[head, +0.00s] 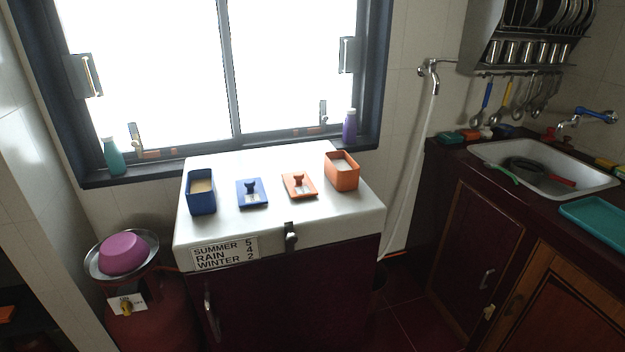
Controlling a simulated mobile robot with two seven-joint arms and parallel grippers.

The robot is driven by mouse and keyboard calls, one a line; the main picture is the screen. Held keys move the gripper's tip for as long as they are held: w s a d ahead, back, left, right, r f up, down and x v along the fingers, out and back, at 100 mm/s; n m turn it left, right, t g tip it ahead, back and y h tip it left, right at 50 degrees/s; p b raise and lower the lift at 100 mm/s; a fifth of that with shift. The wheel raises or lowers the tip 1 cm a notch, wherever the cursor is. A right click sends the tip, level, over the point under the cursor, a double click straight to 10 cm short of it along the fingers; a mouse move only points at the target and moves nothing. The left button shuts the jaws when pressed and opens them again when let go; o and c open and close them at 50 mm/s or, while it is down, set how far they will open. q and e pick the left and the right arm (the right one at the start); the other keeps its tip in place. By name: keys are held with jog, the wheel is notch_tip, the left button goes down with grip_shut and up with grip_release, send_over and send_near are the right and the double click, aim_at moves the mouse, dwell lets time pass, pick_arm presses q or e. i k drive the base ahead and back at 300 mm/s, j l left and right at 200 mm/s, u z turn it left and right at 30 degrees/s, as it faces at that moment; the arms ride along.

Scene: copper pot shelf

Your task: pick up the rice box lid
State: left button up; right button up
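Two open boxes and two lids stand on the white top of a low cabinet (290,232). The blue box (202,197) at the left holds something yellowish. The orange box (342,174) at the right holds something whitish, which looks like rice. A blue lid (245,200) with a dark blue knob lies flat beside the blue box. An orange lid (293,193) with a reddish-orange knob lies flat between the blue lid and the orange box, apart from both. Each lid has a pale patch, too small to read. Neither of my grippers is in view.
A gas cylinder (155,318) with a magenta bowl (122,253) on top stands left of the cabinet. A teal bottle (112,157) and purple bottle (349,126) stand on the windowsill. A sink counter (448,153) is at the right. The white top's front is clear.

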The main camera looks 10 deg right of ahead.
aim_at(299, 185)
jog(key=l+u, duration=0.1)
jog(key=u, duration=0.25)
jog(key=l+u, duration=0.1)
jog(key=u, duration=0.25)
jog(key=l+u, duration=0.15)
jog(key=u, duration=0.2)
jog(key=l+u, duration=0.3)
jog(key=k+l+u, duration=0.1)
jog(key=l+u, duration=0.2)
jog(key=l, duration=0.2)
jog(key=k+l+u, duration=0.1)
jog(key=l, duration=0.3)
jog(key=k+l+u, duration=0.1)
jog(key=l, duration=0.35)
